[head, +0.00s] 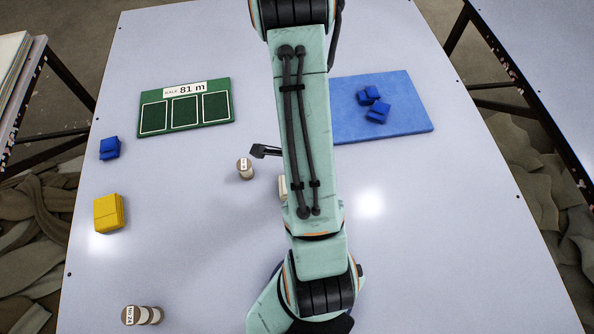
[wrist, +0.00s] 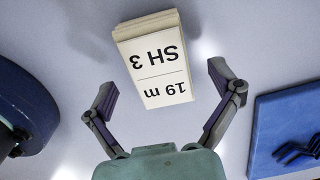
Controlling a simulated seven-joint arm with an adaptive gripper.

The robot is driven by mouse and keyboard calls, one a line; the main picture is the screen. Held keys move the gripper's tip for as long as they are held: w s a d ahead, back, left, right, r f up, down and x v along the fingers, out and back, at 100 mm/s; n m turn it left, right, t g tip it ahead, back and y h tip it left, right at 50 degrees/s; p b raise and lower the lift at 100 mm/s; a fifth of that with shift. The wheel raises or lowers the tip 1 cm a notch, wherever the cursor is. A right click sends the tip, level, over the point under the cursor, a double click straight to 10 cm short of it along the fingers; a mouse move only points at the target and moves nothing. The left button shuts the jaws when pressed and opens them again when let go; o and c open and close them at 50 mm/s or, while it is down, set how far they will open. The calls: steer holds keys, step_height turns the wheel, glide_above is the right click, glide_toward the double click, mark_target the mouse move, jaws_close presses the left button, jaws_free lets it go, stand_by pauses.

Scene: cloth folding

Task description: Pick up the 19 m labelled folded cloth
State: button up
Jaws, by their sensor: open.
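The folded cloth (wrist: 158,62) is a cream stack with a white label reading "19 m SH 3", upside down in the wrist view. It lies on the table. My gripper (wrist: 163,88) is open and empty, with one finger on each side of the cloth's label end and gaps between. In the head view one dark finger (head: 265,151) sticks out left of my arm; the rest is hidden.
A green board (head: 185,128) marked "81 m" lies at back left, a blue mat (head: 400,140) with blue cloths (head: 376,112) at right. Blue (head: 109,149) and yellow (head: 108,213) cloths and rolls (head: 141,315) lie left. Front right is clear.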

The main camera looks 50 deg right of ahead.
steer(key=shift+f, duration=0.65)
steer(key=c, duration=1.2)
steer(key=shift+r, duration=0.1)
steer(key=shift+c, duration=0.2)
